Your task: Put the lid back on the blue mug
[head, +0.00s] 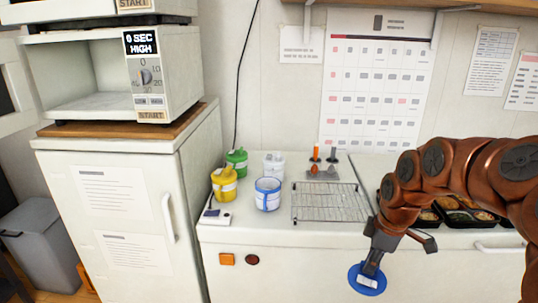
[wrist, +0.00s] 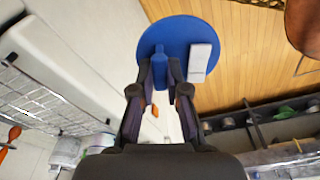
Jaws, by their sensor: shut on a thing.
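The blue mug (head: 267,196) stands upright on the counter, left of the wire rack. It is whitish with blue bands, and its top looks open. My gripper (head: 371,267) is shut on the blue lid (head: 361,288), a round disc with a white label. In the wrist view my gripper (wrist: 160,78) has its fingers on the lid's blue upright knob, and the lid (wrist: 180,35) shows beyond them. The lid is in the air in front of the counter's front face, right of the mug and apart from it.
A yellow mug (head: 223,187), a green mug (head: 238,162) and a pale mug (head: 273,165) stand close around the blue mug. A wire rack (head: 328,202) lies to its right. Bento trays (head: 460,219) lie behind my arm. A microwave (head: 110,75) stands at left.

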